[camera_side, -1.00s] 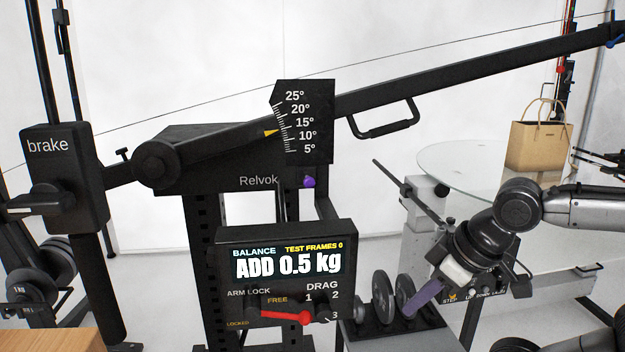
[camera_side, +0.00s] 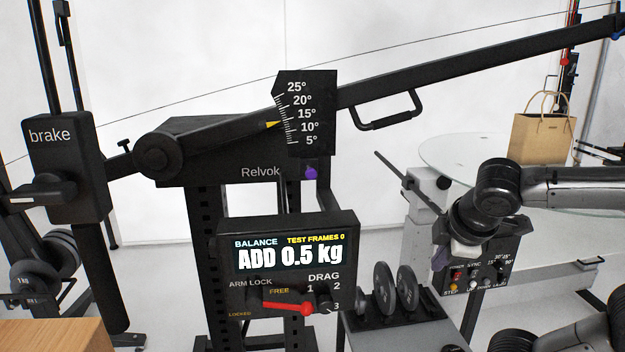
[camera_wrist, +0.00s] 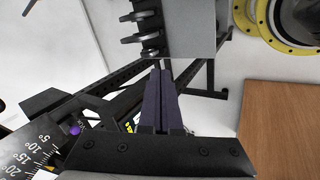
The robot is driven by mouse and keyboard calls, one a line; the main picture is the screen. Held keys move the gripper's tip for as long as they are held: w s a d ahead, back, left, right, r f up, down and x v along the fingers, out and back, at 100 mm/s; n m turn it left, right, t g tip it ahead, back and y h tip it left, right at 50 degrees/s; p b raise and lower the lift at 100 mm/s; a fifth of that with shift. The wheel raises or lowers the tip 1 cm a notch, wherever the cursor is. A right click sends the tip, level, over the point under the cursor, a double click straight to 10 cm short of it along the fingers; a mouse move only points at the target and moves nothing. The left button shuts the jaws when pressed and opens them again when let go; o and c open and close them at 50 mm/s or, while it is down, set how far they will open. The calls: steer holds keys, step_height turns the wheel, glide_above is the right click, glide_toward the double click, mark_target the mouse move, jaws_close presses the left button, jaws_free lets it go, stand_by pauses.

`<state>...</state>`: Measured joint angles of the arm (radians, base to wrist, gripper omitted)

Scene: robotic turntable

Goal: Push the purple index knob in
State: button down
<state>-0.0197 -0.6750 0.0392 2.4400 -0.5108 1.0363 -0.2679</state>
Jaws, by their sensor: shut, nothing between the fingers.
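The purple index knob (camera_side: 311,172) is small and sits on the black stand just below the angle scale, right of the word "Relvok". In the wrist view the knob (camera_wrist: 75,130) shows at the lower left, beside the scale with its degree marks. My gripper (camera_wrist: 161,72) has its two dark purple fingers together with nothing between them. The fingers are well apart from the knob and point up the wrist picture. In the side view my gripper's body is right of and below the knob; the fingers are hard to make out there.
The control box (camera_side: 288,225) reads "ADD 0.5 kg" and has a red lever (camera_side: 288,306). Weight plates (camera_side: 408,288) stand on a rack between it and my gripper. The long black boom (camera_side: 480,68) slants above. A glass table (camera_side: 450,155) holds a paper bag (camera_side: 543,137).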

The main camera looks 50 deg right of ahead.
mark_target(311, 175)
steer(key=w+d+r+n+t+h, duration=0.1)
steer(key=w+d+r+n+h, duration=0.65)
steer(key=w+n, duration=0.25)
steer(key=w+a+n+t, duration=0.1)
steer(key=w+n, duration=0.1)
steer(key=w, duration=0.1)
steer(key=w+a+r+n+t+h, duration=0.1)
steer(key=w+n, duration=0.1)
steer(key=w, duration=0.1)
steer(key=w+a+n+t+h, duration=0.1)
steer(key=w+a+n+t, duration=0.1)
steer(key=w, duration=0.1)
steer(key=shift+w+r+n, duration=0.25)
steer(key=shift+w+n, duration=0.05)
steer(key=w+a+n, duration=0.1)
steer(key=w+a+f+n+t, duration=0.1)
steer(key=w+a+n+t+y, duration=0.1)
steer(key=w, duration=0.1)
steer(key=shift+a+f, duration=0.25)
steer(key=shift+f, duration=0.1)
steer(key=shift+w+a+f+n+t+y, duration=0.15)
steer(key=shift+w+a+f+n, duration=0.2)
steer(key=shift+a+f, duration=0.25)
steer(key=shift+w+a+f+n+t+y, duration=0.15)
steer(key=shift+w+a+f+n, duration=0.15)
steer(key=shift+a+f, duration=0.2)
steer(key=shift+d, duration=0.1)
